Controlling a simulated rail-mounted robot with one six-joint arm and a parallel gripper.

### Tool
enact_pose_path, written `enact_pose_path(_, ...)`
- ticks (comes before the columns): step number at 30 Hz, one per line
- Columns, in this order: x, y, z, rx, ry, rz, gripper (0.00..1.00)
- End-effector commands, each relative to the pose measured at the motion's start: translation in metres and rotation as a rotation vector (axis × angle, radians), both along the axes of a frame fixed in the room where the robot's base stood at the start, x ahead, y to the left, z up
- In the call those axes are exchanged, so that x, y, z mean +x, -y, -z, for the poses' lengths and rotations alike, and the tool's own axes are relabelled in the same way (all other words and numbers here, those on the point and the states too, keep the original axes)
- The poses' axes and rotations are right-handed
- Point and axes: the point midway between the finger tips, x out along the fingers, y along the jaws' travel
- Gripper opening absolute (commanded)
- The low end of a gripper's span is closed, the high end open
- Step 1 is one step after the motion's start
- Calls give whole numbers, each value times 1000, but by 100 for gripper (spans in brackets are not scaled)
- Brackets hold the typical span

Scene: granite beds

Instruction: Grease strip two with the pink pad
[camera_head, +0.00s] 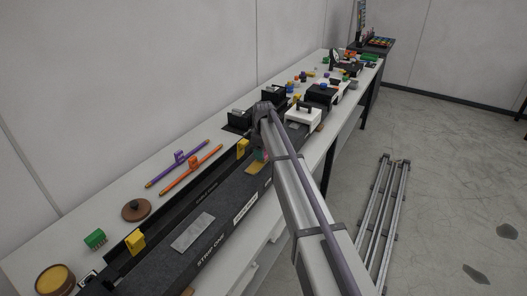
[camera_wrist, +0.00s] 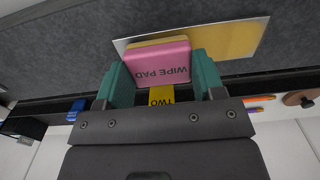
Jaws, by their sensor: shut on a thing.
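My gripper (camera_wrist: 159,62) has teal fingers and is shut on the pink pad (camera_wrist: 158,74), which is lettered WIPE PAD. A paler yellowish layer lies along the pad's far edge. The pad is over the left part of a gold strip (camera_wrist: 232,41) in the wrist view; I cannot tell whether they touch. A yellow tag lettered TWO (camera_wrist: 161,96) shows behind the pad. In the head view the gold strip (camera_head: 255,168) lies on the dark granite bed (camera_head: 160,262), and my arm partly hides the gripper and pad. A silver strip (camera_head: 192,232) lies nearer on the bed.
Yellow blocks (camera_head: 135,241) stand along the bed's left edge. Purple (camera_head: 178,168) and orange (camera_head: 191,170) rods, a brown disc (camera_head: 136,210) and a green brush-like block (camera_head: 95,239) lie left of it. Black and white boxes (camera_head: 303,116) stand beyond. Floor at right holds metal rails (camera_head: 386,210).

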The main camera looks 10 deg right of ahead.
Motion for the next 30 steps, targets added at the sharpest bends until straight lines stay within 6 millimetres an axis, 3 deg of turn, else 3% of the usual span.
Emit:
enact_pose_path(9, -1, -1, 5, 0, 0, 0, 35)
enact_pose_path(19, -19, -16, 3, 0, 0, 0, 35)
enact_pose_path(30, -1, -1, 5, 0, 0, 1, 35)
